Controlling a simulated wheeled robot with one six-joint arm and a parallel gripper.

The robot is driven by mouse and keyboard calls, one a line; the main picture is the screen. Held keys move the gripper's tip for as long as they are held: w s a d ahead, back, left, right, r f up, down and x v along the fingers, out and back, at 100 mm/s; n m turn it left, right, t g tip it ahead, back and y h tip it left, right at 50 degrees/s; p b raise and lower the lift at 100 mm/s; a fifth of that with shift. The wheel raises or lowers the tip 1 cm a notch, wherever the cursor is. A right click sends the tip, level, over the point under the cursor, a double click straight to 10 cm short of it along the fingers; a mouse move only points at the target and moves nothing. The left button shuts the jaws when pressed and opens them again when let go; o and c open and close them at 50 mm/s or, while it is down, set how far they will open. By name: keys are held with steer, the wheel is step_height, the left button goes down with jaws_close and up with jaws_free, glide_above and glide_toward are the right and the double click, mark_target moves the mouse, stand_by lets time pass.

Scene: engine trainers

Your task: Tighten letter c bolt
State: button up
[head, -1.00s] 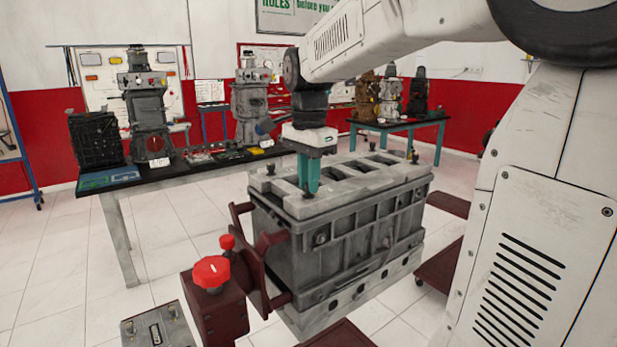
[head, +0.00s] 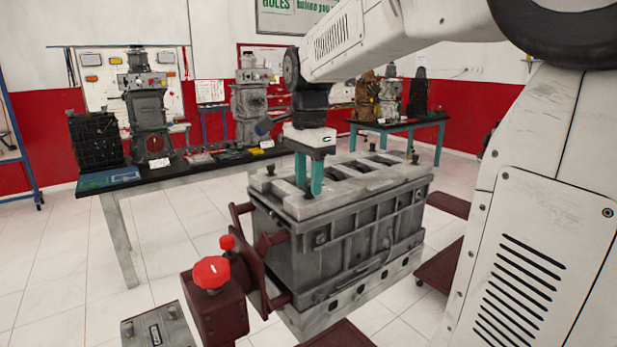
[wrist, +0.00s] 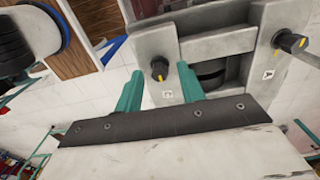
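The engine block (head: 340,235) sits on a dark red stand, with dark bolts on its grey top plate. In the wrist view, the bolt by the letter c label (wrist: 167,94) is a dark knob (wrist: 160,68) with a yellow mark. My gripper (wrist: 159,86) has its two teal fingers apart, one on each side of this bolt in the picture, with a visible gap on both sides. In the head view my gripper (head: 308,178) points down at the near part of the top plate. The fingers partly hide the bolt there.
Another bolt (wrist: 290,42) with a letter A label (wrist: 268,75) is at the right in the wrist view. A red knob (head: 211,272) stands in front of the block. A table (head: 118,185) with engine parts is at left; another (head: 400,124) is behind.

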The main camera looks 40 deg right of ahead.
mark_target(308, 185)
steer(key=shift+r, duration=3.9)
